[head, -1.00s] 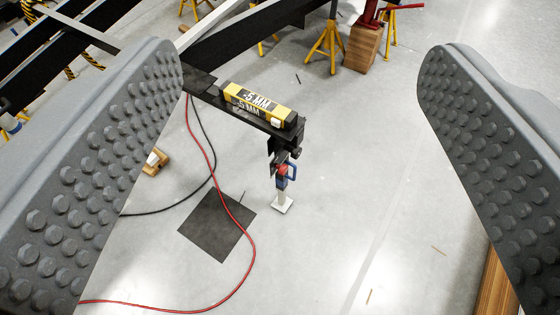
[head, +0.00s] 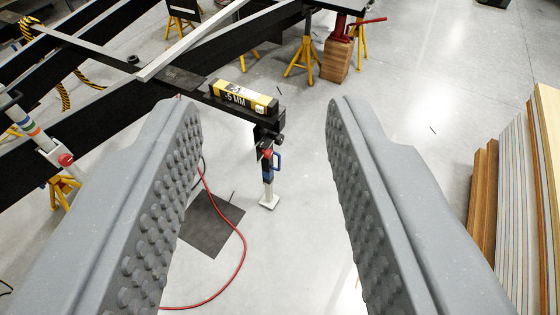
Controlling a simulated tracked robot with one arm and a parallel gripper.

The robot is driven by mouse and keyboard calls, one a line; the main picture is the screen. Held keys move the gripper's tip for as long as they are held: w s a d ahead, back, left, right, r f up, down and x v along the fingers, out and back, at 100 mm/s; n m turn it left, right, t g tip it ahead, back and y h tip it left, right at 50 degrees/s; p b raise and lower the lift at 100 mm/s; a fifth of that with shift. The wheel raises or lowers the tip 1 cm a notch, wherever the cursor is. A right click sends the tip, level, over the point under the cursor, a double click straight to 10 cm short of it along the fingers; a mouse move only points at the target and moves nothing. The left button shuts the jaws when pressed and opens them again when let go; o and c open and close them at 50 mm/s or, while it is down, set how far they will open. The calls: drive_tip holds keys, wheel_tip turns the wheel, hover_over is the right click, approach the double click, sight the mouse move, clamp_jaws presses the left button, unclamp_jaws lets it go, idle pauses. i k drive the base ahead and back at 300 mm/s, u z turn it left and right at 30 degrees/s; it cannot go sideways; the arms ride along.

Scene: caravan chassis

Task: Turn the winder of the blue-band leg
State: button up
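A leg with a blue band (head: 267,173) stands upright under the end of a black beam, near the middle of the view. The leg shows in the gap between the fingers, farther away and untouched.
A yellow and black "5 MM" level (head: 243,98) lies on the beam. A second leg with coloured bands and a red knob (head: 66,160) is at left. Stacked boards (head: 516,170) stand at right. A red hose (head: 241,262) and dark mat (head: 212,228) lie on the floor.

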sight(279, 139)
drive_tip(key=u, duration=0.1)
drive_tip(key=k, duration=0.45)
drive_tip(key=z, duration=0.45)
drive_tip(key=i, duration=2.05)
drive_tip(key=u, duration=0.55)
